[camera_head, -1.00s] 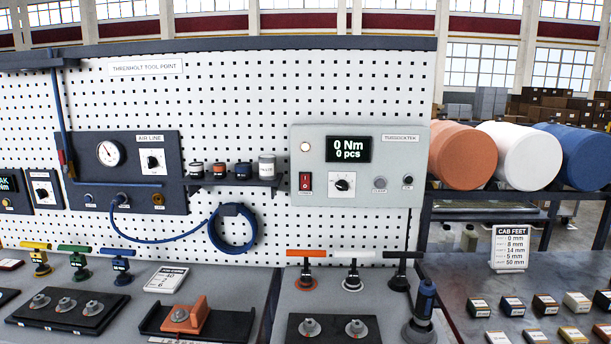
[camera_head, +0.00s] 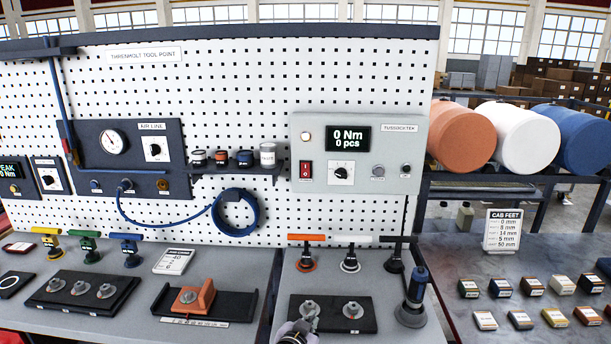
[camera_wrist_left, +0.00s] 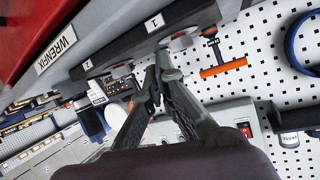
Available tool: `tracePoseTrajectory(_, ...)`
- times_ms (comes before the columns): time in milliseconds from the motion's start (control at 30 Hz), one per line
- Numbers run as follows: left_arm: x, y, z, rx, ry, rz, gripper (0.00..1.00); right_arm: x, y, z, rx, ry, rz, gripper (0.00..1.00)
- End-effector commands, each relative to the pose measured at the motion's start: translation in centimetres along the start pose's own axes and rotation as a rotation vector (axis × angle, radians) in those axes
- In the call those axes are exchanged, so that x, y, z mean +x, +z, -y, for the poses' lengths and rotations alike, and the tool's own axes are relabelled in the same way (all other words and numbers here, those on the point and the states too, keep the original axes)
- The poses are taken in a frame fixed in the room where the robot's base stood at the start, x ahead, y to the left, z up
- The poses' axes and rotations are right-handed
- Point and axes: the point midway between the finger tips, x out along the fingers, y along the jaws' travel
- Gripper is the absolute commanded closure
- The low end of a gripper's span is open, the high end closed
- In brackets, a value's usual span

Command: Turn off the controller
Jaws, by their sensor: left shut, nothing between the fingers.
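The controller's corner (camera_wrist_left: 236,112) with the red switch (camera_wrist_left: 245,131) also shows in the left wrist view. My left gripper (camera_head: 304,316) is at the bottom edge of the head view, in front of the black socket plate and well below the controller. In the wrist view its fingers (camera_wrist_left: 160,62) meet at the tips, empty. My right gripper is not in view.
An orange-handled tool (camera_head: 306,252) and others stand below the controller. A blue-black screwdriver (camera_head: 415,295) stands upright in a base at right. A black plate (camera_head: 334,314) holds two sockets. The space in front of the controller face is clear.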

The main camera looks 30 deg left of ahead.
Motion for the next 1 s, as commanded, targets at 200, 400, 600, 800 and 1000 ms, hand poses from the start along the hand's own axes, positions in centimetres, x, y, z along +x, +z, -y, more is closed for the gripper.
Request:
tracePoseTrajectory(200, 3.3, -9.8, 4.7, -0.063, -0.123, -0.273, 1.00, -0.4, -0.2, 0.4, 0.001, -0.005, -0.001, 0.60)
tracePoseTrajectory(400, 4.2, -20.4, 9.8, -0.137, -0.274, -0.582, 1.00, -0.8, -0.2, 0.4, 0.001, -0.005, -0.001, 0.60)
tracePoseTrajectory(600, 3.4, -25.6, 12.3, -0.181, -0.365, -0.756, 1.00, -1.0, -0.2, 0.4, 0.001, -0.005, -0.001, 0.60)
tracePoseTrajectory(800, 3.1, -26.3, 12.6, -0.185, -0.379, -0.783, 1.00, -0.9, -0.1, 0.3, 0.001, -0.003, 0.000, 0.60)
tracePoseTrajectory(1000, 3.1, -26.3, 12.6, -0.185, -0.377, -0.782, 1.00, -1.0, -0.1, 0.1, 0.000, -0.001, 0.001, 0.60)
